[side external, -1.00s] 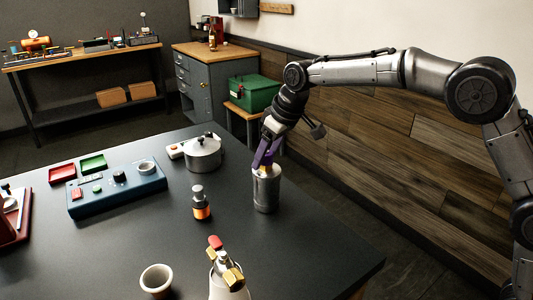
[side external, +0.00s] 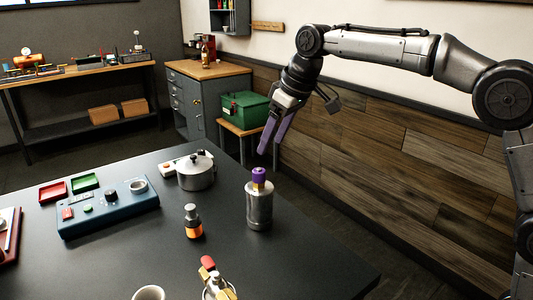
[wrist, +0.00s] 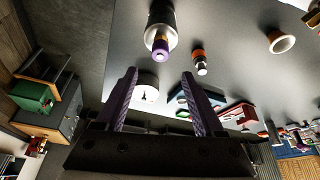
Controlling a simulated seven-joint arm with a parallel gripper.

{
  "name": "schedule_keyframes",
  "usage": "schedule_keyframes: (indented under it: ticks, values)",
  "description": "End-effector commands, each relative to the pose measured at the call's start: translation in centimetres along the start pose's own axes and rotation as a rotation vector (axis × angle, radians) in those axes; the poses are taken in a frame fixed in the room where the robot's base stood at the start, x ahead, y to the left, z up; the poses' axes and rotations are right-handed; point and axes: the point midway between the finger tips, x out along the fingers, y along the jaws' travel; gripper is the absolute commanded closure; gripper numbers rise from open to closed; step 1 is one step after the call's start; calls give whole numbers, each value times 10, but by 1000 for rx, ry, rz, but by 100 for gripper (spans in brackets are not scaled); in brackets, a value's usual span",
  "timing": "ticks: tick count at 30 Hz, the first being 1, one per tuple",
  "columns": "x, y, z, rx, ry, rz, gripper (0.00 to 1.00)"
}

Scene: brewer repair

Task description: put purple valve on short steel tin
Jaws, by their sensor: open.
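The purple valve (side external: 259,175) with a brass lower part stands upright on top of the short steel tin (side external: 259,208), near the table's right side. In the wrist view the valve (wrist: 160,48) shows in front of the tin (wrist: 162,18). My gripper (side external: 271,150) has purple fingers. It is open and empty, above and behind the tin, apart from the valve. In the wrist view my gripper (wrist: 160,78) shows its two fingers spread wide with nothing between them.
A lidded steel pot (side external: 196,172) stands behind the tin. An orange-and-black bottle (side external: 193,222) is to its left. A blue control box (side external: 108,208), red and green trays and a cup (side external: 149,293) are farther left and front. A green box (side external: 245,110) sits beyond the table.

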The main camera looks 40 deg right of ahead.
Motion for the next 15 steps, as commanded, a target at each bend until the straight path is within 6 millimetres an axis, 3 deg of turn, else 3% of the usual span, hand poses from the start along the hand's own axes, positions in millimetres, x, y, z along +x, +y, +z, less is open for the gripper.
schedule_keyframes:
  ticks: [3, 11, 15]
  values:
    - [-11, 0, 0, 0, 1, 0, 30]
    - [-16, 0, 1, 1, 0, 0, 30]
    - [-29, 3, 16, 17, 7, 8, 30]
